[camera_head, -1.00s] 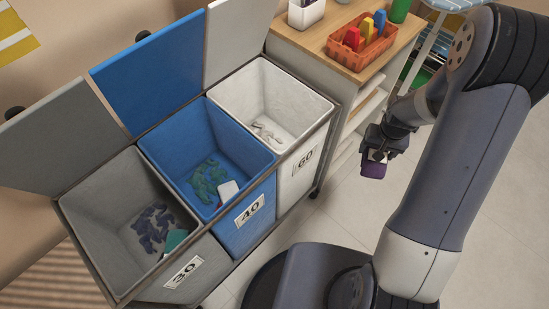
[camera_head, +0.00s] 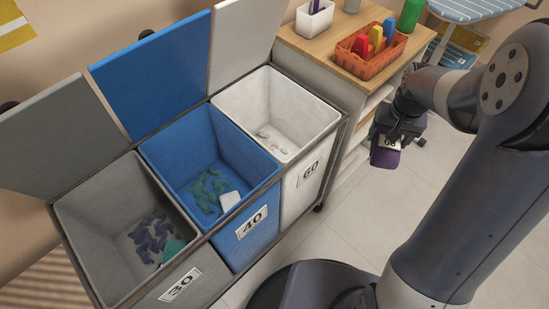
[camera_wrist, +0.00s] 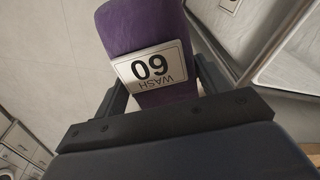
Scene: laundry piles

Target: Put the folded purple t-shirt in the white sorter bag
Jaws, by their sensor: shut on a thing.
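The folded purple t-shirt (camera_head: 384,157) hangs from my gripper (camera_head: 392,136), which is shut on it. In the wrist view the purple t-shirt (camera_wrist: 140,25) sits between the fingers of my gripper (camera_wrist: 158,92), with a white tag reading "60 WASH" upside down. The white sorter bag (camera_head: 317,112), labelled 60, stands open at the right end of the sorter, with a few small light items on its floor. My gripper and the shirt are to the right of the white bag, outside it, in front of the shelf unit.
A blue bag (camera_head: 183,136) labelled 40 and a grey bag (camera_head: 82,222) labelled 30 stand left of the white one, lids raised behind. A wooden-topped shelf (camera_head: 318,46) holds an orange basket (camera_head: 372,66) and a green bottle (camera_head: 410,14). Floor right of the sorter is clear.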

